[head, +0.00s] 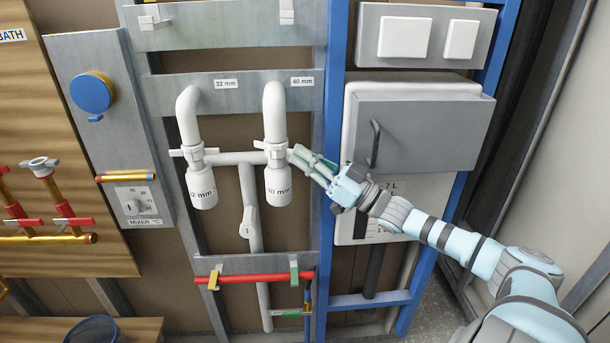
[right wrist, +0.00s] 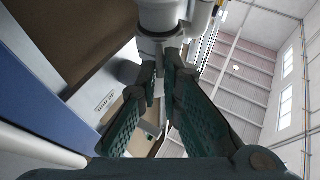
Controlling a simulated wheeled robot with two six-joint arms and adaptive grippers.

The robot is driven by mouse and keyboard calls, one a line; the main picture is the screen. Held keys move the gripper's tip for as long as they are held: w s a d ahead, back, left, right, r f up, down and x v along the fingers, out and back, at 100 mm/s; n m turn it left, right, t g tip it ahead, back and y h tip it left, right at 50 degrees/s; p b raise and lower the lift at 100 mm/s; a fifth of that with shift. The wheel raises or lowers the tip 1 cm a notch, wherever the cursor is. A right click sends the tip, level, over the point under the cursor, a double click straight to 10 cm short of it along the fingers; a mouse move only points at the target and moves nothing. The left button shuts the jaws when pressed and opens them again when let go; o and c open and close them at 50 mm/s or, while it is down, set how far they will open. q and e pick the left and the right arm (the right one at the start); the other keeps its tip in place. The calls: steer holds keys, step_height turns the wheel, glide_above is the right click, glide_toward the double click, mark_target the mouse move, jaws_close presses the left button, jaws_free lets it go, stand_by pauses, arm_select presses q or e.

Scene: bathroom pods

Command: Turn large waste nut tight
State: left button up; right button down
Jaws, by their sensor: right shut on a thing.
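The large waste nut (head: 275,150) is a white winged collar on the right-hand white pipe, below the "40 mm" label (head: 302,81). The white trap body (head: 278,186) marked 40 mm hangs under it. My right gripper (head: 297,154) reaches in from the right, its fingers shut on the nut's right side. In the right wrist view my fingertips (right wrist: 165,66) close at the lower edge of a white round part (right wrist: 160,25); the gripped wing is mostly hidden between them. My left gripper is not in view.
The smaller 32 mm nut (head: 194,153) and trap sit to the left. A blue upright post (head: 333,110) and a grey cistern box (head: 415,130) stand close to my right arm. A red pipe (head: 255,278) with clips runs below.

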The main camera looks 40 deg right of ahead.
stand_by(0.4)
steer(key=c, duration=1.8)
jaws_free()
steer(key=shift+d, duration=0.1)
steer(key=shift+o, duration=0.2)
